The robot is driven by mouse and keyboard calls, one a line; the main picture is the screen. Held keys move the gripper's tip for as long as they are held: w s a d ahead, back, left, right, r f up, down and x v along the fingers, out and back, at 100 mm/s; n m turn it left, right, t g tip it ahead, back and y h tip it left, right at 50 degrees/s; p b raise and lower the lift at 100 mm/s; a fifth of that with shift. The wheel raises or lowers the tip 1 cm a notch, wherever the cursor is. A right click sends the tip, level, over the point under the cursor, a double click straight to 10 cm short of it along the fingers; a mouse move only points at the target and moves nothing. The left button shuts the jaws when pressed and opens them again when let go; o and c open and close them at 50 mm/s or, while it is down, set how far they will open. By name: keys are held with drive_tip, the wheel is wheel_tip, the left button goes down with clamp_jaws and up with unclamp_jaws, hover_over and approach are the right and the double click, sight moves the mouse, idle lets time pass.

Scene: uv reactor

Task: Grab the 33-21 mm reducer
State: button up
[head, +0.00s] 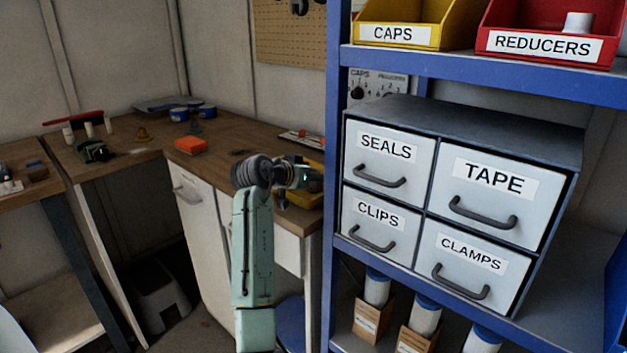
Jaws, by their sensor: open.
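A red bin (609,50) labelled REDUCERS stands on the upper blue shelf at the top right. A white stepped cylindrical fitting (578,22) shows above its front wall; its lower part is hidden. I cannot read its size, so I cannot tell if it is the 33-21 mm one. My gripper (305,183) is at the end of my raised arm, in front of the wooden bench and left of the shelf post. It is well to the left of and below the red bin. It is open, small and partly hidden by my wrist, and I see nothing held in it.
A yellow CAPS bin (400,35) stands left of the red bin. A grey drawer cabinet (470,120) sits on the shelf below. The blue shelf post (336,130) and upper shelf edge (480,68) lie between my gripper and the bins.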

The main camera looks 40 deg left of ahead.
drive_tip(key=shift+c, duration=0.4)
drive_tip(key=c, duration=1.1)
drive_tip(key=shift+r, duration=0.1)
